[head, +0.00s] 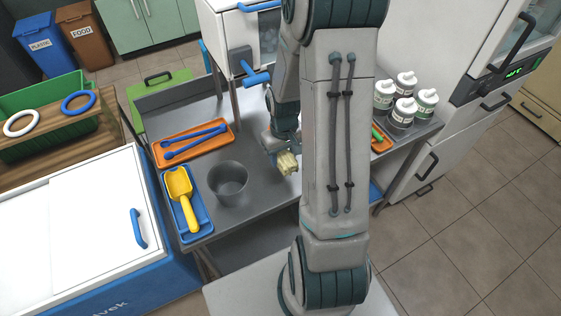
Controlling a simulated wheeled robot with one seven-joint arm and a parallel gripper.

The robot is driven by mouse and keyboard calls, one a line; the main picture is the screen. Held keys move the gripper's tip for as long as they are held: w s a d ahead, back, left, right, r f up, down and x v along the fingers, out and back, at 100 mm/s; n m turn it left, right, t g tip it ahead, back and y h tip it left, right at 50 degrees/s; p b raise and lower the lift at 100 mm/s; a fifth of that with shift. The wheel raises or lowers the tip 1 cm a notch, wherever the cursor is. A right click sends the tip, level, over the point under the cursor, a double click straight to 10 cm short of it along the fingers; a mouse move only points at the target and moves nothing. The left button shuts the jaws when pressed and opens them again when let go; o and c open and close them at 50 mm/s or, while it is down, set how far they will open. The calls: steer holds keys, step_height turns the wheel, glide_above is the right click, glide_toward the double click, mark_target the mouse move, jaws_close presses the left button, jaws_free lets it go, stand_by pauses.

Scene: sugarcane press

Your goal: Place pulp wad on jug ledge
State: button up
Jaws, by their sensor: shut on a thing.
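A pale yellow pulp wad (287,164) is in my gripper (281,148), which is shut on it. My gripper is over the grey metal table, to the right of and slightly behind the grey metal jug (228,186). The wad is apart from the jug. My own arm hides part of the gripper and the table to its right. I cannot tell whether the wad touches the surface under it, and I cannot make out which surface is the jug ledge.
An orange tray (221,144) with blue tongs and a blue tray (204,230) with a yellow scoop (182,198) flank the jug. A white machine (214,32) with a blue handle (256,77) stands behind. Several white-capped bottles (405,108) stand at right, beyond my arm.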

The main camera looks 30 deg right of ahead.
mark_target(281, 164)
steer(key=shift+w+a+f, duration=0.25)
steer(key=shift+w+f, duration=0.05)
steer(key=shift+f, duration=0.05)
steer(key=shift+f+p, duration=0.3)
steer(key=shift+f, duration=1.6)
steer(key=shift+f, duration=0.15)
steer(key=o, duration=1)
